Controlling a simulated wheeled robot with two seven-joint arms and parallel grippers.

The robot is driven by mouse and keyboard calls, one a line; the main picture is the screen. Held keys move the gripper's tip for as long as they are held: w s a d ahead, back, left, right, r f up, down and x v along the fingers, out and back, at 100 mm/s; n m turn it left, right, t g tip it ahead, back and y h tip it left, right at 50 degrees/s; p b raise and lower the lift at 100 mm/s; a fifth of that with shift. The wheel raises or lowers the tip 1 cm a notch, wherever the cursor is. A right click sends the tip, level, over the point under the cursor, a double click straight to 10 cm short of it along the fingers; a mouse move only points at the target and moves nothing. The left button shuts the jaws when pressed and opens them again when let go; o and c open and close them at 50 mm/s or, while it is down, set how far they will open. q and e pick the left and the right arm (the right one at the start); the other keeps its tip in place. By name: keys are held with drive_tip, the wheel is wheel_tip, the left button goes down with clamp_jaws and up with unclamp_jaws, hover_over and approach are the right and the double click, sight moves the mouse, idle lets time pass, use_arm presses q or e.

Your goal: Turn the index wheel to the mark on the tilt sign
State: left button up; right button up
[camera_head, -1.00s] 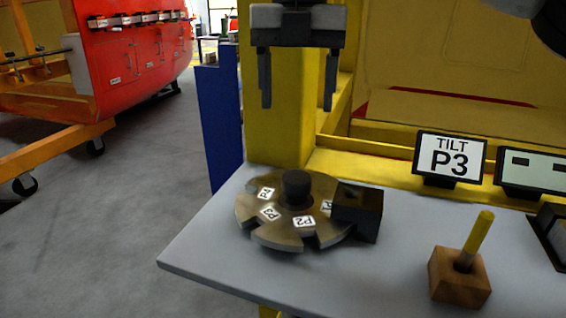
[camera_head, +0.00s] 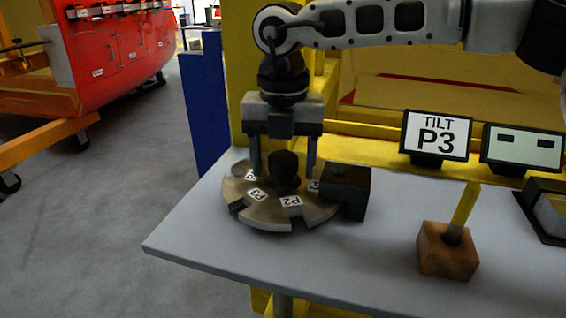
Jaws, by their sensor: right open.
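The index wheel (camera_head: 262,211) is a notched metal disc with a dark knob (camera_head: 285,168) standing at its centre. It lies on the grey table at the left. Its labels read P4 at the back left, P3 at the front left, P2 at the front and P1 at the right. The P1 label is beside a dark block (camera_head: 345,190) at the wheel's right edge. The tilt sign (camera_head: 436,136) reads "TILT P3". My right gripper (camera_head: 283,170) points down over the wheel, open, with one finger on each side of the knob. Contact with the knob cannot be told. My left gripper is not in view.
A wooden block with a yellow peg (camera_head: 448,250) stands at the right of the table (camera_head: 330,260). A second display (camera_head: 522,148) stands right of the sign, with a dark box (camera_head: 546,212) at the right edge. A yellow post rises behind the wheel.

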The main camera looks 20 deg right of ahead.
drive_tip(key=shift+f, duration=0.2)
drive_tip(key=c, duration=1.4)
